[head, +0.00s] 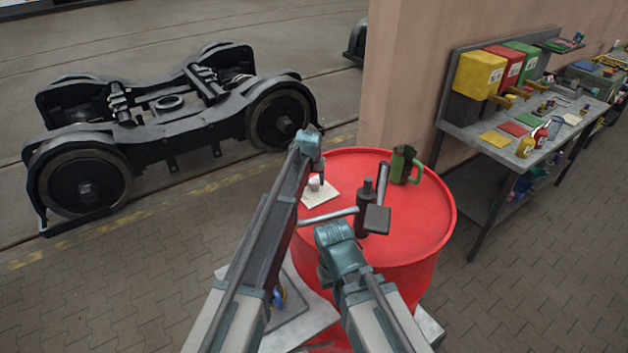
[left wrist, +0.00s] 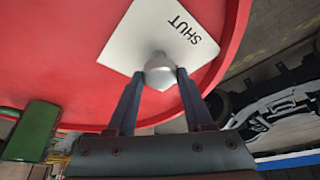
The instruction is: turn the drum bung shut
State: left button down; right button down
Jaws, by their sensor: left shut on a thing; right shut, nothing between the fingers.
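The bung (left wrist: 159,70) is a pale knob on a white card marked SHUT (left wrist: 190,25), on top of the red drum (head: 425,215). In the left wrist view, my left gripper (left wrist: 161,78) has its two fingers on either side of the bung and is shut on it. The bung (head: 316,183) also shows in the head view, below my left wrist. My right gripper (head: 334,237) is low over the near side of the drum, shut and empty; its fingertips are hard to make out behind the wrist.
A dark bottle (head: 366,205), a mallet-like tool with a square dark head (head: 377,219), a grey rod (head: 329,215) and a green mug (head: 405,165) are on the drum. A bogie (head: 170,125) is at left; a workbench (head: 520,145) with bins is at right.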

pick_arm(q)
jog(key=n, duration=0.2)
jog(key=n+y, duration=0.1)
jog(key=n, duration=0.1)
jog(key=shift+d+y, duration=0.2)
jog(key=shift+y, duration=0.1)
jog(key=n+y, duration=0.1)
jog(key=n, duration=0.3)
jog(key=shift+w+d+n+g+y, duration=0.1)
jog(key=shift+n+g+y, duration=0.2)
jog(key=shift+g+y, duration=0.1)
jog(key=n+g+y, duration=0.1)
jog(key=n, duration=0.3)
jog(key=shift+w+d, duration=0.1)
jog(key=shift+w, duration=0.05)
jog(key=shift+n+g+y, duration=0.4)
jog(key=shift+n+g, duration=0.5)
jog(key=shift+n, duration=1.6)
jog(key=shift+c, duration=1.5)
grip_release()
jog(key=shift+r, duration=0.1)
